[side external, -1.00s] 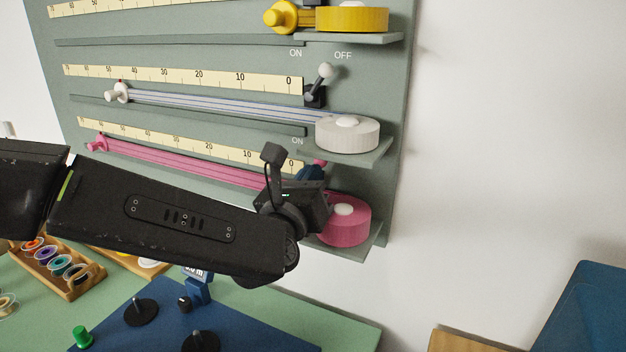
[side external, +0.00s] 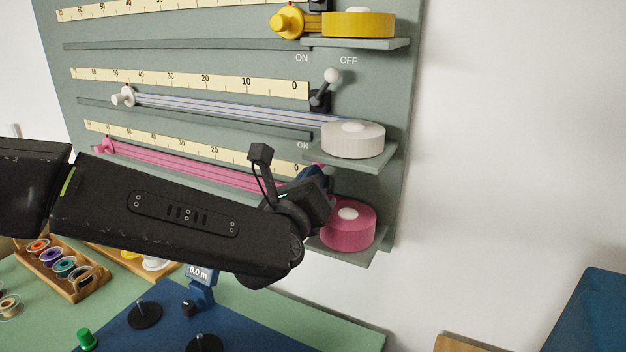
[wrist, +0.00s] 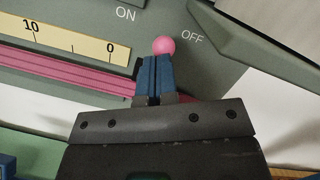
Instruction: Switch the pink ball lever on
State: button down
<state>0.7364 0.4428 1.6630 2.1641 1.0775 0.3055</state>
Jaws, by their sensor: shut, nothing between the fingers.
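The pink ball lever's ball (wrist: 163,45) shows in the wrist view, just beyond my fingertips, between the ON and OFF labels and closer to OFF. Its stem is hidden behind the fingers. My gripper (wrist: 154,60) has its two blue fingers shut together with nothing between them. The tips look very close to the ball; I cannot tell whether they touch it. In the side view my gripper (side external: 318,178) is at the board's lower right, above the pink roll (side external: 348,222), and mostly hides the lever.
Above is a white ball lever (side external: 332,76), tilted toward OFF, with a white roll (side external: 352,139) on a shelf below it. A pink ribbon (side external: 190,167) runs left under a ruler. The spool rack (side external: 85,285) and blue mat (side external: 255,325) lie below.

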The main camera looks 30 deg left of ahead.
jog(key=shift+a+r+n+y, duration=0.1)
jog(key=shift+a+n+y, duration=0.2)
jog(key=shift+n, duration=0.7)
jog(key=shift+a+r+n+y, duration=0.1)
jog(key=shift+a+n+y, duration=0.15)
jog(key=shift+n, duration=0.75)
jog(key=shift+a+f+n+g, duration=0.1)
jog(key=shift+a+n+g, duration=0.15)
jog(key=shift+n, duration=0.45)
jog(key=shift+a+n+g, duration=0.15)
jog(key=shift+a+n, duration=0.05)
jog(key=shift+n, duration=0.5)
dwell(2.3)
jog(key=s+d+f, duration=0.1)
jog(key=s, duration=0.8)
jog(key=shift+s+d, duration=0.4)
